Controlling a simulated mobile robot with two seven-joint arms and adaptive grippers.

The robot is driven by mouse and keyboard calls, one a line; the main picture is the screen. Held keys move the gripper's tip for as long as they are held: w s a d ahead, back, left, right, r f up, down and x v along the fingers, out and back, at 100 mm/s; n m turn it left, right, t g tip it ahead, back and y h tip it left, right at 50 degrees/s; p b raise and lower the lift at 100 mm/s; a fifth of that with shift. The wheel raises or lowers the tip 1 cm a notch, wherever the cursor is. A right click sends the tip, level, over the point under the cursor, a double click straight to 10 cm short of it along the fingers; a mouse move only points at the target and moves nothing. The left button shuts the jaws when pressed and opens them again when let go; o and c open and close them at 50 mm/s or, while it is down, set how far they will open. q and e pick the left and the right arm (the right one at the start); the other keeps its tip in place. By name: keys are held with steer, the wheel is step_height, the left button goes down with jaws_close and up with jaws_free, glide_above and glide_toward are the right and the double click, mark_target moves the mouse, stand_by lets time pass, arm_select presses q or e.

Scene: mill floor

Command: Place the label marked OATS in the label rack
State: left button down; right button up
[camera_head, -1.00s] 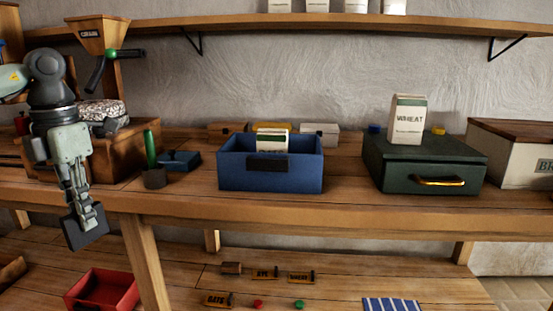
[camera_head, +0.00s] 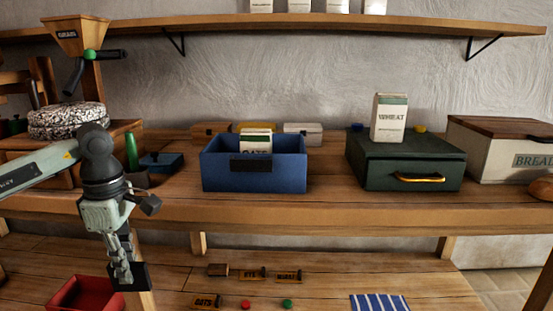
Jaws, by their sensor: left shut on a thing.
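The label marked OATS (camera_head: 206,301) is an orange-brown plate on the lower shelf, near the bottom edge of the picture. Two similar labels, RYE (camera_head: 251,273) and WHEAT (camera_head: 289,275), lie behind it to the right. My left gripper (camera_head: 126,277) points down in front of the bench, left of the OATS label and apart from it. It is shut on a dark, flat thing (camera_head: 137,277), whose face I cannot read. A dark plate (camera_head: 251,165) is on the front of the blue box; I cannot tell whether it is the label rack. My right gripper is out of view.
The blue box (camera_head: 220,178) on the bench holds an OATS packet (camera_head: 256,144). A green drawer box (camera_head: 372,172) carries a WHEAT packet (camera_head: 390,118). A red tray (camera_head: 85,294), red and green buttons and a striped cloth (camera_head: 379,303) are below. The bench edge (camera_head: 300,216) overhangs the lower shelf.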

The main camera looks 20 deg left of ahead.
arm_select(q)
steer(key=w+d+f+m, duration=0.3)
steer(key=d+m, duration=0.7)
steer(key=m, duration=0.1)
steer(key=w+d+f+m, duration=0.3)
steer(key=d+m, duration=0.8)
steer(key=shift+f, duration=0.3)
steer(key=shift+w, duration=0.1)
